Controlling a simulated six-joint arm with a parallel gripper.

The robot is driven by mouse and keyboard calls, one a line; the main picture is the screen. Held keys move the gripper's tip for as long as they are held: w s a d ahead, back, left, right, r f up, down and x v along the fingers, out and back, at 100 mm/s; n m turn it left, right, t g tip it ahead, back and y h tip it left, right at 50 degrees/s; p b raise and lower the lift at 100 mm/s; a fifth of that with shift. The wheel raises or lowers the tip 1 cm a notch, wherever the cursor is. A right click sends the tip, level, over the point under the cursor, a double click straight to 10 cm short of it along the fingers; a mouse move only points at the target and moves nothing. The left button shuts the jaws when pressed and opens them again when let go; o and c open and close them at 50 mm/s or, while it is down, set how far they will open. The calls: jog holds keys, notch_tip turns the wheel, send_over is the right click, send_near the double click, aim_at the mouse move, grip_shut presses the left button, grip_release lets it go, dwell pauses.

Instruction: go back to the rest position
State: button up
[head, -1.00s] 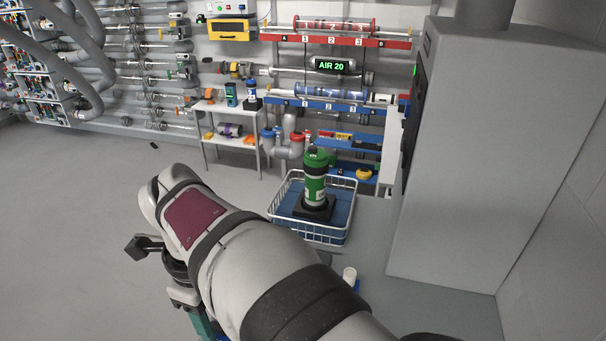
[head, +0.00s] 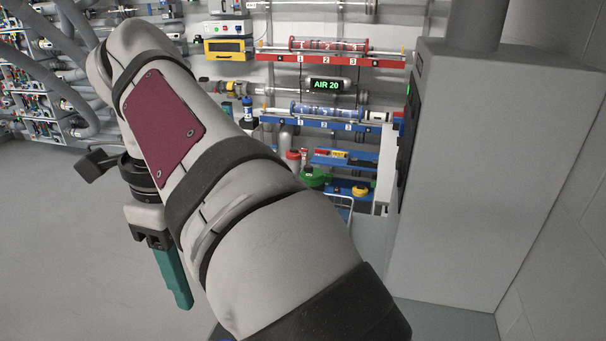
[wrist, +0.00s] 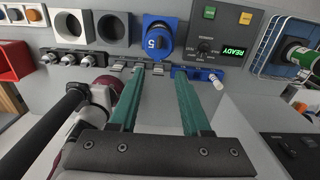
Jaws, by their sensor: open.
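My gripper (head: 180,296) hangs at the left of the head view, below the arm's wrist, over bare floor in the picture. Only one teal finger shows clearly there. In the wrist view its two teal fingers (wrist: 160,75) are apart with nothing between them. They point toward a grey panel with a blue round part marked 5 (wrist: 158,40). The fingers look apart from that part, though the exact distance is hard to tell. My arm crosses the middle of the head view and hides much behind it.
A large grey cabinet (head: 490,180) stands at the right. Wall racks with red (head: 330,58) and blue rails (head: 320,122) stand behind. The floor at left is clear.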

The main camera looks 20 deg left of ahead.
jog(key=w+d+f+n, duration=0.2)
jog(key=d+f+n, duration=0.15)
jog(key=d, duration=0.85)
jog(key=s+d+f+n+y, duration=0.1)
jog(key=s+d+f+n, duration=0.7)
jog(key=s+d+f, duration=0.4)
jog(key=d+f, duration=0.2)
jog(key=d, duration=0.1)
jog(key=shift+s+f+n+y, duration=0.2)
jog(key=shift+f+n+y, duration=0.1)
jog(key=shift+n+y, duration=0.1)
